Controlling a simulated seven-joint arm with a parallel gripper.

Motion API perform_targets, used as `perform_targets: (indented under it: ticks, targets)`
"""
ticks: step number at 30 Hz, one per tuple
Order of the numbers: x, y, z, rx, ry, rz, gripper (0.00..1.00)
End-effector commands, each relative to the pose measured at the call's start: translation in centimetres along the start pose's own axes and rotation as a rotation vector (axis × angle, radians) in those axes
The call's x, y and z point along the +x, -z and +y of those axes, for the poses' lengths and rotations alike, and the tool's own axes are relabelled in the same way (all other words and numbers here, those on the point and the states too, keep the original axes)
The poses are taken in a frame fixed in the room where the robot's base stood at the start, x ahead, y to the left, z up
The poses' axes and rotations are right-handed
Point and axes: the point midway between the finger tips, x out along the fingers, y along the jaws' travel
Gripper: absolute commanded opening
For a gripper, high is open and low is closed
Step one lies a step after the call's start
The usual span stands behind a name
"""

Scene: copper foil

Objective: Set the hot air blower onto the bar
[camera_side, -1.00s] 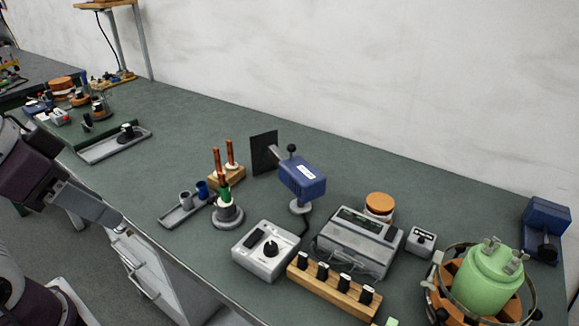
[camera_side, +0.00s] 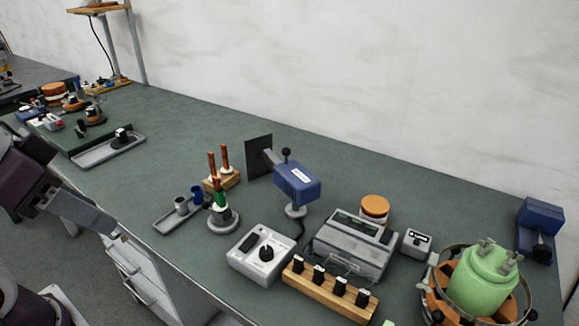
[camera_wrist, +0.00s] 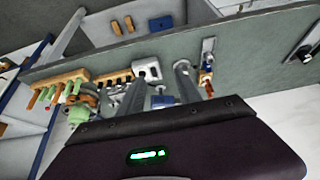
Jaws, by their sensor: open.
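A blue boxy device with a white label and grey nozzle, which looks like the hot air blower (camera_side: 297,182), stands on a small round-based stand at the middle of the bench. Its nozzle points toward an upright dark plate (camera_side: 258,157). In the wrist view a blue part (camera_wrist: 162,101), likely the blower, shows between the fingers. A wooden bar (camera_side: 325,290) with several black clips lies at the front; I cannot tell if this is the task's bar. My gripper (camera_side: 118,236) is open and empty at the bench's front left, well apart from the blower; its fingers show in the wrist view (camera_wrist: 158,88).
A grey control box (camera_side: 262,258) and a grey instrument (camera_side: 352,245) stand near the blower. Copper rods on a wooden block (camera_side: 222,180), a small tray (camera_side: 178,215) and a green vessel (camera_side: 485,280) are nearby. The bench behind the blower is clear.

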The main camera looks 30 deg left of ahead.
Motion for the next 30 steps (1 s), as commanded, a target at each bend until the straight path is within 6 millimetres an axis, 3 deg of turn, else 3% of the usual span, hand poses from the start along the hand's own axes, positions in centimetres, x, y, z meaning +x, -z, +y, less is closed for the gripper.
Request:
perform_targets:
  ticks: [2, 5, 8, 9, 12, 16, 18, 21, 24, 30]
  targets:
    - [0.1, 0.2, 0.0, -0.001, -0.001, 0.003, 0.42]
    - [1.2, 3.7, 0.6, -0.016, -0.022, 0.051, 0.42]
    - [4.6, 11.4, 1.8, -0.068, -0.062, 0.174, 0.42]
    - [6.5, 14.8, 2.3, -0.098, -0.076, 0.237, 0.42]
    - [11.6, 22.2, 3.0, -0.178, -0.088, 0.397, 0.42]
    - [19.1, 28.6, 3.0, -0.267, -0.061, 0.61, 0.42]
    - [22.9, 30.2, 2.7, -0.297, -0.031, 0.728, 0.42]
    - [27.3, 30.6, 2.2, -0.307, 0.016, 0.886, 0.42]
    - [29.4, 29.9, 2.0, -0.297, 0.046, 0.996, 0.42]
    - [30.7, 29.2, 1.8, -0.277, 0.067, 1.09, 0.42]
